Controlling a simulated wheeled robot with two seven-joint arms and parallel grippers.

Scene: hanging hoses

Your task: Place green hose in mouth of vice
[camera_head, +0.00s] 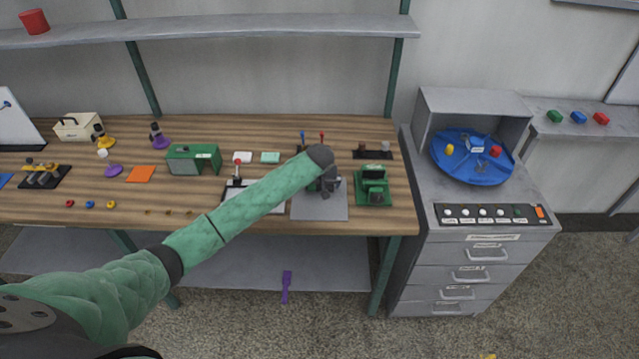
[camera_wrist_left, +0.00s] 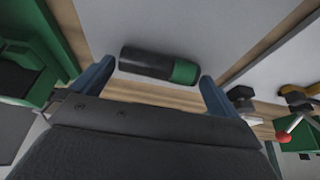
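My left arm reaches in from the left across the workbench. Its gripper (camera_head: 330,186) is over the grey plate (camera_head: 318,208), just left of the green vice (camera_head: 374,186). In the left wrist view the gripper (camera_wrist_left: 156,74) is open. Between and just beyond its bluish fingers is a cylinder with a dark body and a green end, apparently the green hose (camera_wrist_left: 184,71); small gaps show at both ends. In the head view the gripper and arm hide this cylinder. The vice also shows at the left of the wrist view (camera_wrist_left: 30,66). My right gripper is not in view.
A blue-topped piece (camera_head: 302,136) and a red-topped piece (camera_head: 322,136) stand behind the gripper. A red-knobbed lever (camera_head: 238,162) and a green box (camera_head: 193,159) are farther left. A grey cabinet (camera_head: 478,240) adjoins the bench's right end. A shelf (camera_head: 220,30) runs above.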

